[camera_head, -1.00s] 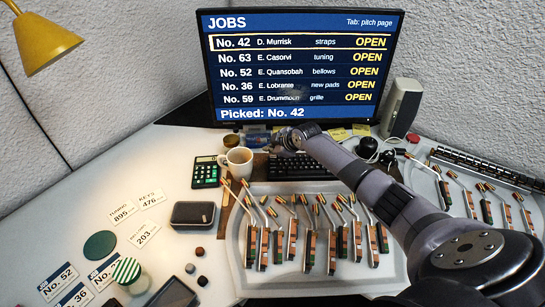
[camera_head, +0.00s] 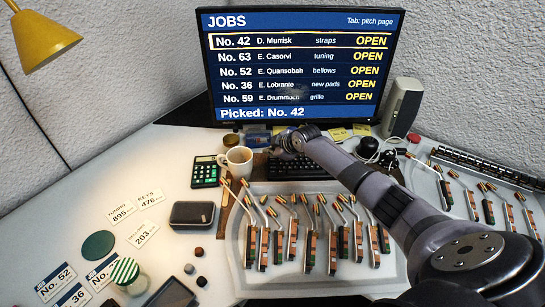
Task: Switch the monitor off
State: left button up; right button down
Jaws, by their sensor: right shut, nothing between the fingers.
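The monitor (camera_head: 300,60) stands at the back and is lit. Its blue screen shows a JOBS list with No. 42 framed, several OPEN entries and the line "Picked: No. 42". My right arm reaches in from the lower right across the desk. My right gripper (camera_head: 284,146) is small and dark, just below the monitor's lower edge, above the back of the black keyboard (camera_head: 300,168). It is shut and holds nothing. I cannot tell whether it touches the monitor. No power button can be made out. My left gripper is not in view.
A white mug (camera_head: 239,160) and a calculator (camera_head: 205,172) stand left of the keyboard. A speaker (camera_head: 402,108) stands right of the monitor. Trays (camera_head: 247,283) of piano action parts fill the front middle and right. A yellow lamp (camera_head: 43,40) hangs at upper left.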

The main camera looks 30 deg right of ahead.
aim_at(272, 157)
jog(key=shift+f, duration=0.2)
jog(key=shift+r+p, duration=0.65)
jog(key=shift+r, duration=0.3)
jog(key=shift+r, duration=0.1)
notch_tip(272, 157, up, 6)
jog(key=p, duration=0.5)
